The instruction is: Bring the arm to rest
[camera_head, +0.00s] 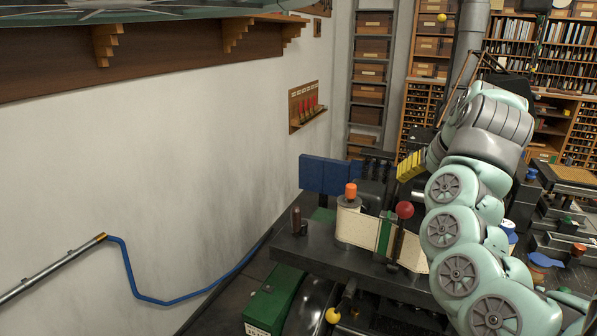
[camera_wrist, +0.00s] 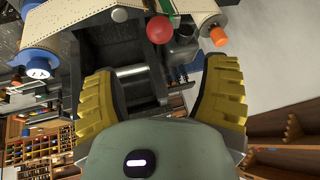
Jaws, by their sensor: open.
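My arm rises at the right of the head view, and my gripper (camera_head: 411,166) with yellow ribbed fingers is at its end, above the dark caster machine (camera_head: 340,262). In the wrist view my gripper (camera_wrist: 162,98) shows two yellow fingers spread wide apart, with nothing held between them. Beyond them lie the machine's dark metal parts (camera_wrist: 130,75) and a red ball knob (camera_wrist: 160,29). The same red knob (camera_head: 404,210) stands on a lever below the gripper in the head view. My arm hides part of the machine's right side.
A cream paper strip (camera_head: 358,228) with an orange-capped spool (camera_head: 351,190) is on the machine. A bench with metal parts (camera_head: 570,215) is at the right. A wooden shelf (camera_head: 150,55) juts from the left wall, with open space below it.

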